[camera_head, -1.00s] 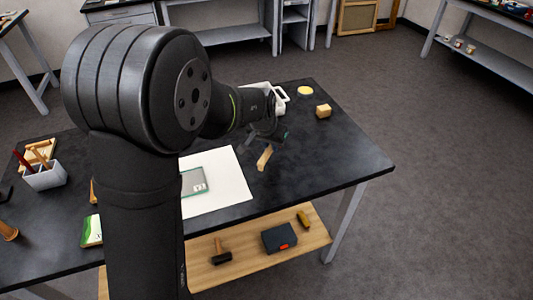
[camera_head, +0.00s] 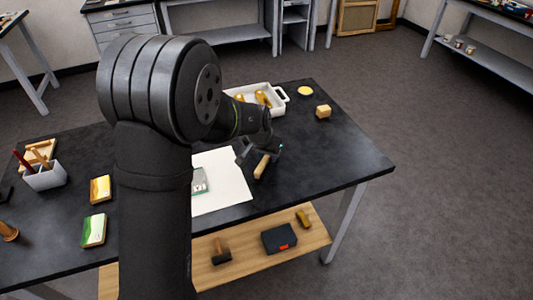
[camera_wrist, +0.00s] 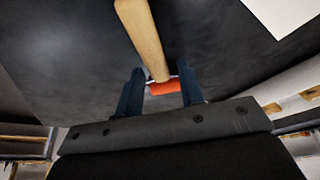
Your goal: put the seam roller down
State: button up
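The seam roller has a pale wooden handle and an orange roller. In the head view its handle (camera_head: 262,167) sticks out from my gripper (camera_head: 264,146) toward the near side, over the black table (camera_head: 320,160) just right of the white sheet. In the wrist view the orange roller (camera_wrist: 164,87) sits between the two dark fingers (camera_wrist: 160,80), and the handle (camera_wrist: 145,35) reaches away from them. My gripper is shut on the roller end. How high the handle is above the tabletop is hard to tell.
A white sheet (camera_head: 228,190) carries a grey-green plate (camera_head: 199,184), partly behind my arm. A white tray (camera_head: 276,88) with yellowish pieces stands behind my gripper. The table's right part is bare.

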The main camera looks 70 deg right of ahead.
aim_at(267, 156)
jog(key=shift+r, duration=0.15)
jog(key=v, duration=1.2)
jog(key=x, duration=1.2)
jog(key=shift+r, duration=1.65)
